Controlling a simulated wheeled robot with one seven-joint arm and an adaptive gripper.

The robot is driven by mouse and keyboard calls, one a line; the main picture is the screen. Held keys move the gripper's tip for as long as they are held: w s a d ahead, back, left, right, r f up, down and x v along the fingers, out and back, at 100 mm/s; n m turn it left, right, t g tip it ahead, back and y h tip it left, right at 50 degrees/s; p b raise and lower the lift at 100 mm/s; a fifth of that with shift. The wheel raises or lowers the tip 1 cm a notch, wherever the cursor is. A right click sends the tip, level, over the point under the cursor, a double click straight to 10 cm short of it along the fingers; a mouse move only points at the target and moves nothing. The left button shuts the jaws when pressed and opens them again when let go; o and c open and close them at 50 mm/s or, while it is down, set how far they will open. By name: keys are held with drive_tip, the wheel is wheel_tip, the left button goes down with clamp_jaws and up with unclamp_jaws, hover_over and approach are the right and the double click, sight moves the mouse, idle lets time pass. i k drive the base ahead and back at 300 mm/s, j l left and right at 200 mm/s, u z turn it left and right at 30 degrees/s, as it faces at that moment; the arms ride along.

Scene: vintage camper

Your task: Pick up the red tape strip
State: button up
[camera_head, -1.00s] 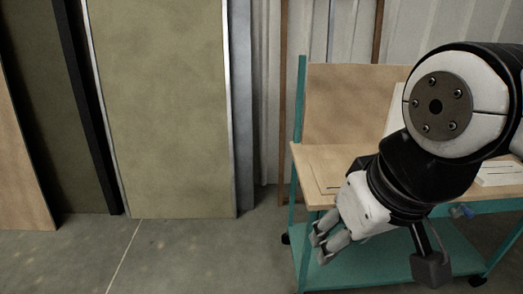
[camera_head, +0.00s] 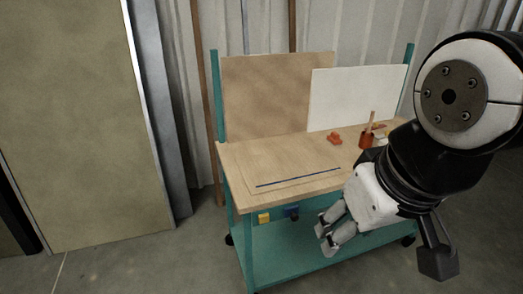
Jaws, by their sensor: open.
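I cannot clearly make out a red tape strip. A small red-orange object (camera_head: 335,138) lies toward the back of the workbench top, too small to identify. A red-brown cup (camera_head: 366,139) with a stick in it stands to its right. A thin dark blue strip (camera_head: 298,177) lies on a flat board near the bench's front edge. My gripper (camera_head: 325,234) is open and empty, in front of the bench and below its top in the picture. My arm hides the right part of the bench.
The wooden workbench top (camera_head: 255,153) sits on a teal frame with a lower shelf (camera_head: 285,263). A brown panel (camera_head: 275,95) and a white panel (camera_head: 352,97) stand at its back. A yellow item (camera_head: 263,218) hangs at the front. Grey floor is clear at left.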

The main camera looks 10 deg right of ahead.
sight(377, 126)
drive_tip(key=l+z, duration=0.15)
drive_tip(key=i+l+u, duration=0.15)
drive_tip(key=l, duration=0.2)
drive_tip(key=i+l+u, duration=0.15)
drive_tip(key=l, duration=0.2)
drive_tip(key=z, duration=1.05)
drive_tip(key=i+l+u, duration=0.25)
drive_tip(key=i+l, duration=0.3)
drive_tip(key=i+l+u, duration=0.25)
drive_tip(key=i+l, duration=0.25)
drive_tip(key=l, duration=0.2)
drive_tip(key=i+l+u, duration=0.15)
drive_tip(key=l, duration=0.25)
drive_tip(key=i+l+u, duration=0.15)
drive_tip(key=l, duration=0.25)
drive_tip(key=i+l+u, duration=0.1)
drive_tip(key=i+l, duration=0.2)
drive_tip(key=i+l+u, duration=0.15)
drive_tip(key=l, duration=0.4)
